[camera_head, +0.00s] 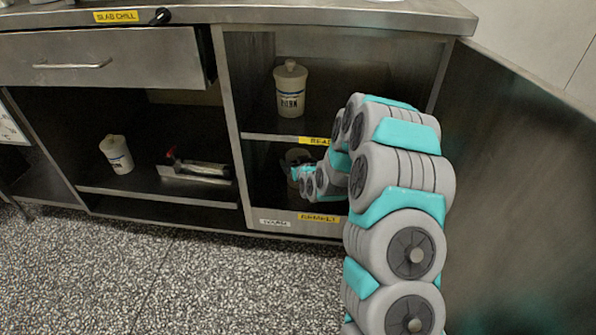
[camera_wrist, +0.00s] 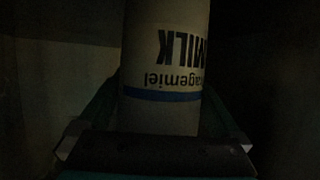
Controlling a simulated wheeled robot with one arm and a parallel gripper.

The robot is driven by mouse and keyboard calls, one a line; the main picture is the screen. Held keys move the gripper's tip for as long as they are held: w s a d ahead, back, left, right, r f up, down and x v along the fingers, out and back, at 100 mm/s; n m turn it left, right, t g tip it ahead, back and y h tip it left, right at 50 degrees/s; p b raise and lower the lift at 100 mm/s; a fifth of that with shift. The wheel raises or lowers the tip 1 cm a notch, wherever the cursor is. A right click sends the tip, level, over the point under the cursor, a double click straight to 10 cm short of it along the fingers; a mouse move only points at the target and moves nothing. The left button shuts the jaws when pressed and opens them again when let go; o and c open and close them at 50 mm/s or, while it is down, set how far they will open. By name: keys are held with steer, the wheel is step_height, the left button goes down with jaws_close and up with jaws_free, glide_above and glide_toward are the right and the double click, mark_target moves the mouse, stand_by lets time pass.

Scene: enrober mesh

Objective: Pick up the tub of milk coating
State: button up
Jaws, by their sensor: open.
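The tub of milk coating (camera_wrist: 160,65) fills the middle of the wrist view. It is pale, with a blue band and the word MILK upside down in the picture. My gripper (camera_wrist: 158,115) is open, with one finger on each side of the tub's lower part in the picture. I cannot tell whether the fingers touch it. In the head view my gripper (camera_head: 299,170) is inside the dark lower right compartment. The tub there is mostly hidden by my gripper and shadow.
Another lidded tub (camera_head: 290,92) stands on the shelf above. A third tub (camera_head: 117,154) and a red-handled metal tool (camera_head: 194,170) are in the left compartment. An open metal door (camera_head: 510,180) stands right of my arm.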

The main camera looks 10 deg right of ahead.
steer(key=shift+w+f, duration=0.1)
steer(key=shift+w, duration=0.4)
steer(key=shift+c, duration=0.2)
steer(key=shift+s, duration=0.1)
jaws_close()
stand_by(0.3)
